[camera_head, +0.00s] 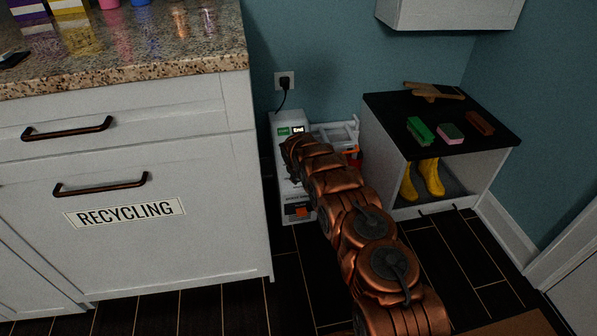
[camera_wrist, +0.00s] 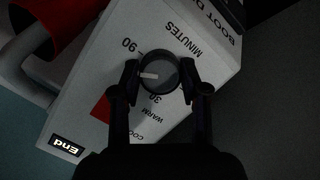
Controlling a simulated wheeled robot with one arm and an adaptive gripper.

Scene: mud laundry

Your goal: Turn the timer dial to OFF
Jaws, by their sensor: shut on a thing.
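The timer dial (camera_wrist: 166,62) is a small round dark knob on the white panel of the boot dryer (camera_wrist: 100,62), seen in the wrist view. Its white pointer mark lies toward the left of the picture. "MINUTES", "90" and "30" are printed around it; no OFF mark can be read. My gripper (camera_wrist: 159,80) has one finger on each side of the dial and is shut on it. In the head view the boot dryer (camera_head: 291,205) stands on the floor against the wall, and my arm hides its dial and part of its front.
A white cabinet (camera_head: 200,230) marked "RECYCLING" stands close on the left. A bench (camera_head: 385,120) with brushes on its black top and yellow boots (camera_head: 431,176) underneath stands on the right. The dryer's cord runs to a wall outlet (camera_head: 284,81). Dark floor is clear in front.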

